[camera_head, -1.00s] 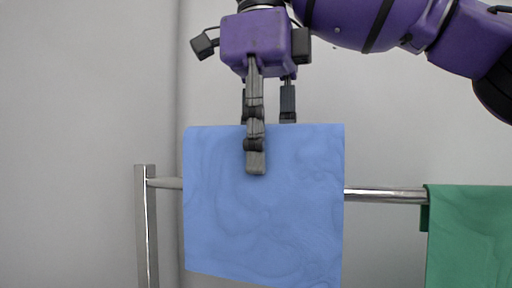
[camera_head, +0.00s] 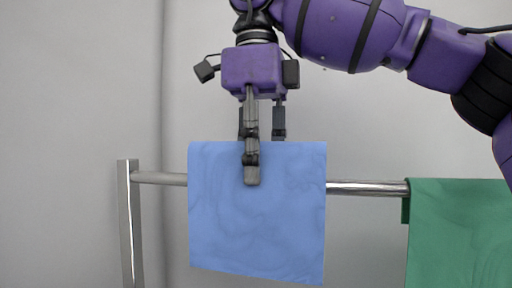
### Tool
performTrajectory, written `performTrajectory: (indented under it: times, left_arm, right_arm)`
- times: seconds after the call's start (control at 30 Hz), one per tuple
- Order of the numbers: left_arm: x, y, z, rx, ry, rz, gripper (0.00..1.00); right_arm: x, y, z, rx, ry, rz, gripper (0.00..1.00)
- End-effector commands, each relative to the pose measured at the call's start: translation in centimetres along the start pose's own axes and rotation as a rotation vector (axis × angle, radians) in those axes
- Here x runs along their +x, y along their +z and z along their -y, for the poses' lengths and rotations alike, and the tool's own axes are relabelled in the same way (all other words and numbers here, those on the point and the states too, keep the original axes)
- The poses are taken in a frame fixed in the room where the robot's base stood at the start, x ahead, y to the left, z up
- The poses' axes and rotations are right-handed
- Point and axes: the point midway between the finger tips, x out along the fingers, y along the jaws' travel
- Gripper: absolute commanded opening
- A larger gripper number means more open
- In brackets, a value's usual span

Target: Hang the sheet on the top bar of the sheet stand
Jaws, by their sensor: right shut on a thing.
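The blue sheet (camera_head: 285,225) hangs flat and nearly upright from my right gripper (camera_head: 256,165), which is shut on its top edge near the middle. One dark finger shows in front of the sheet and the others are behind it. The sheet stand's top bar (camera_head: 367,188) is a shiny metal rail running across the view. The sheet covers a stretch of the bar, and its top edge is above the bar in the picture. I cannot tell whether it touches the bar. My left gripper is not in view.
A green sheet (camera_head: 460,235) is draped over the bar at the right. The stand's metal post (camera_head: 130,225) is at the left end. Bare bar shows on both sides of the blue sheet. A plain grey wall (camera_head: 75,100) is behind.

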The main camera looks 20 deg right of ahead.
Motion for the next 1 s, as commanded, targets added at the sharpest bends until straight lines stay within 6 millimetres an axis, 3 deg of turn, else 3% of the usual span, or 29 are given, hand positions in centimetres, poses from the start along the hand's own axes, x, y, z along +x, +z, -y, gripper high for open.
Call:
performTrajectory:
  times: [0.5, 0.97, 1.0]
  left_arm:
    - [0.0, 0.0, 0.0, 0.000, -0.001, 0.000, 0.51]
    - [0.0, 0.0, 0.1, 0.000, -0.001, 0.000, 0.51]
    - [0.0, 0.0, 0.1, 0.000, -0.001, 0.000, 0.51]
  right_arm:
    - [3.7, 0.0, 0.0, -0.001, 0.002, -0.001, 0.06]
    - [4.2, 0.0, 0.0, 0.000, 0.001, -0.001, 0.06]
    - [4.2, 0.0, 0.0, 0.000, 0.001, -0.001, 0.32]
